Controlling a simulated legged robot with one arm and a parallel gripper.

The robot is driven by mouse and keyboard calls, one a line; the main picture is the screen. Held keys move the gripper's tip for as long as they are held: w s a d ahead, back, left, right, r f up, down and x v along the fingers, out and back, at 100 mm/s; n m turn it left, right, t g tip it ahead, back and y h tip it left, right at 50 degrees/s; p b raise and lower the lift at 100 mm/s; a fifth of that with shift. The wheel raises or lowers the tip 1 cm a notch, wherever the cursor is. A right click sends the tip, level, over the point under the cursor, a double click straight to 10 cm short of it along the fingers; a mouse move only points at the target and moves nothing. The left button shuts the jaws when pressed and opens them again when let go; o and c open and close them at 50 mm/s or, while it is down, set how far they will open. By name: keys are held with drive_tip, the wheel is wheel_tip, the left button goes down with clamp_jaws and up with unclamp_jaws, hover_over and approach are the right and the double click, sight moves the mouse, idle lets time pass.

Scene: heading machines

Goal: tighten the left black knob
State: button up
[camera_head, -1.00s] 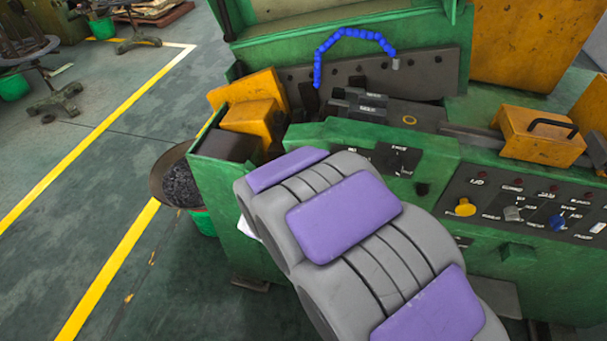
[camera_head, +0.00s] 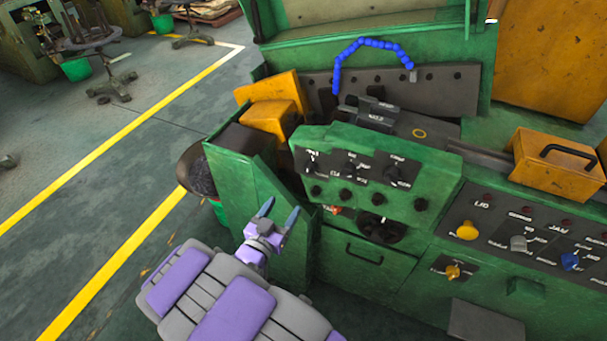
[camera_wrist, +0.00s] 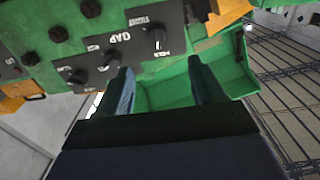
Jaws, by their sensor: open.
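A green control panel (camera_head: 440,180) carries black knobs on its sloped front in the head view. The leftmost black knob of the upper, labelled row (camera_head: 313,162) sits near the panel's left edge. The leftmost round black knob of the lower row (camera_head: 316,190) is just below it. My gripper (camera_head: 279,212) is open and empty, left of and below these knobs, apart from them. In the wrist view, my gripper's two fingers (camera_wrist: 160,72) stand apart, with a labelled black knob (camera_wrist: 157,38) beyond the gap between them.
A large black dial (camera_head: 380,229) and a drawer handle (camera_head: 362,254) are below the panel. A yellow box with a handle (camera_head: 551,158) and a lower control panel (camera_head: 520,235) are to the right. A bowl of dark pieces (camera_head: 196,174) stands at the left. Open floor lies left.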

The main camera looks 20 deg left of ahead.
sight(307, 174)
drive_tip(key=w, duration=0.4)
drive_tip(key=w+d+b, duration=0.1)
drive_tip(key=w, duration=0.4)
drive_tip(key=w+d, duration=0.1)
drive_tip(key=w, duration=0.4)
drive_tip(key=shift+r, duration=0.1)
drive_tip(key=shift+w+d+b, duration=0.15)
drive_tip(key=shift+w+b, duration=0.15)
drive_tip(key=shift+w, duration=0.1)
drive_tip(key=shift+a, duration=0.5)
drive_tip(key=shift+c, duration=0.5)
drive_tip(key=shift+d, duration=0.3)
drive_tip(key=c, duration=1)
drive_tip(key=shift+o, duration=0.2)
drive_tip(key=shift+a, duration=0.1)
